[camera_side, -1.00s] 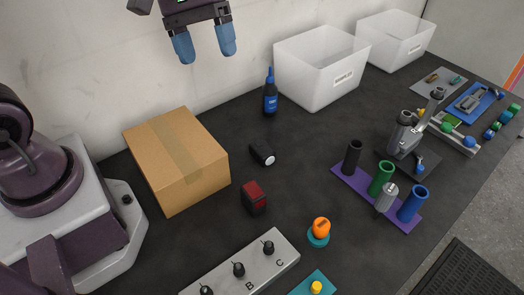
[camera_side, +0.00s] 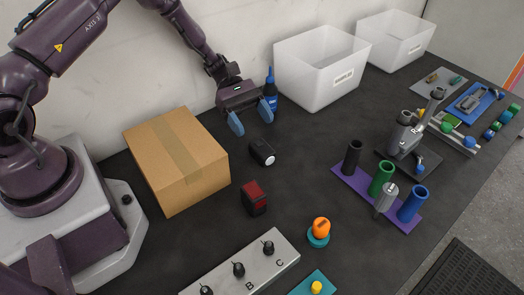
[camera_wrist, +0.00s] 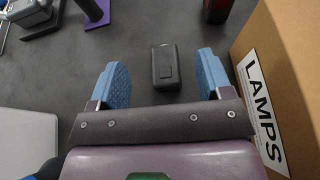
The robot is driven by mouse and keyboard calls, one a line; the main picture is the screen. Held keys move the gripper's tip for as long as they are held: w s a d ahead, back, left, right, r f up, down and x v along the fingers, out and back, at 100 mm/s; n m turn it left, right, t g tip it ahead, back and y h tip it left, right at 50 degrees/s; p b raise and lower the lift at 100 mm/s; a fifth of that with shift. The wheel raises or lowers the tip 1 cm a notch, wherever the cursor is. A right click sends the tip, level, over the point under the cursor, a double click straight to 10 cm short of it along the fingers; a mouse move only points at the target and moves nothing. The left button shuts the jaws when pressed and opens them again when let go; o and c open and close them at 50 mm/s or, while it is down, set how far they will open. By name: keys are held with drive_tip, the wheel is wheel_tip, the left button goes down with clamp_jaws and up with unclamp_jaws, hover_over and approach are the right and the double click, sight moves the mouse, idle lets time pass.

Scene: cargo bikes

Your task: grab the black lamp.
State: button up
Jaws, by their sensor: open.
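The black lamp (camera_side: 262,153) lies on the dark table, its round white lens facing the front right in the side view. In the wrist view the lamp (camera_wrist: 166,66) shows as a dark block between and beyond my two blue fingertips. My gripper (camera_side: 251,117) is open and empty, above and behind the lamp in the side view, apart from it. In the wrist view my gripper's fingers (camera_wrist: 163,80) stand to either side of the lamp's line.
A cardboard box (camera_side: 178,160), labelled LAMPS in the wrist view, stands left of the lamp. A red-and-black lamp (camera_side: 254,198) lies in front. A blue bottle (camera_side: 270,97) stands close behind my gripper. White bins (camera_side: 325,75) are behind right. Coloured tubes on a purple base (camera_side: 350,183) stand right.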

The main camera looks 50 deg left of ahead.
sight(262, 146)
drive_tip(key=shift+f, duration=1.6)
drive_tip(key=x, duration=0.5)
drive_tip(key=shift+f, duration=0.35)
drive_tip(key=c, duration=1)
